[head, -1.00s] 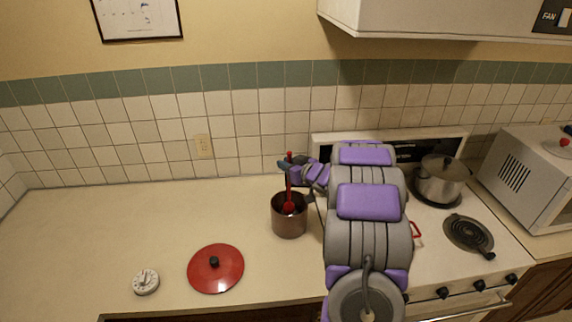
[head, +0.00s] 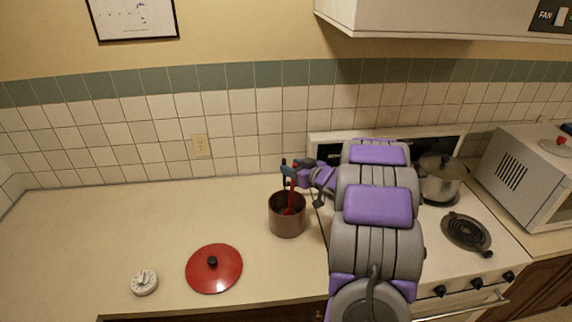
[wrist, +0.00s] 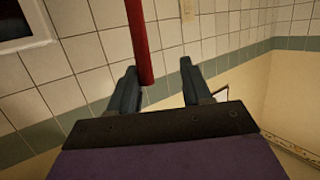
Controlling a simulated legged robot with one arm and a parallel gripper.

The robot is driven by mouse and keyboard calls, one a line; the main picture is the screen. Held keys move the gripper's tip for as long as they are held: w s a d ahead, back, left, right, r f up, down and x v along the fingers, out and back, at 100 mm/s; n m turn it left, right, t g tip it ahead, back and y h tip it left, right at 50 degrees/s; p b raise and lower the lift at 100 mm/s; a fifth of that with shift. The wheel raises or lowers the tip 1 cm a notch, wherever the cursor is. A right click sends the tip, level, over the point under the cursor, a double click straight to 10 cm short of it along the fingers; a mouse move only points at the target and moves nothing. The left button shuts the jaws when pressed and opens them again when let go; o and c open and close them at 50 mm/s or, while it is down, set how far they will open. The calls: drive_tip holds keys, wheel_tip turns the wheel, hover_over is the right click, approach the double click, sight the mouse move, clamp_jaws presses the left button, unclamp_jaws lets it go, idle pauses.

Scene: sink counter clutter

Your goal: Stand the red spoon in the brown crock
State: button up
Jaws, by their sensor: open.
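The brown crock (head: 287,222) stands upright on the counter, left of the stove. The red spoon (head: 292,196) stands in it, its lower end inside the crock and partly hidden by the rim. Its handle rises past the rim to my gripper (head: 289,168), which is above the crock. My gripper is open. In the wrist view, the red spoon's handle (wrist: 140,40) passes by the left finger of my gripper (wrist: 158,68), with a clear gap to the right finger. Whether the handle touches the left finger, I cannot tell.
A red lid (head: 214,270) and a white timer (head: 144,283) lie on the counter (head: 90,235) at front left. The stove is at right, with a steel pot (head: 440,182) at its back. A microwave (head: 530,170) stands far right. The left counter is mostly clear.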

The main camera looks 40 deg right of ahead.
drive_tip(key=p+v, duration=0.1)
drive_tip(key=v, duration=1.1)
drive_tip(key=shift+s, duration=0.4)
drive_tip(key=shift+a+r, duration=0.1)
drive_tip(key=shift+w, duration=0.1)
drive_tip(key=s+a+f+g+b, duration=0.2)
drive_tip(key=s+a+g, duration=0.3)
drive_tip(key=s+a, duration=0.4)
drive_tip(key=s+a+f+g+b, duration=0.2)
drive_tip(key=s+a+g, duration=0.4)
drive_tip(key=a, duration=0.9)
drive_tip(key=s+a+f+g+b, duration=0.2)
drive_tip(key=s+a+g, duration=0.3)
drive_tip(key=s+a, duration=0.7)
drive_tip(key=shift+s+a+f+g+b, duration=0.2)
drive_tip(key=shift+a+g+b, duration=0.25)
drive_tip(key=shift+b, duration=0.35)
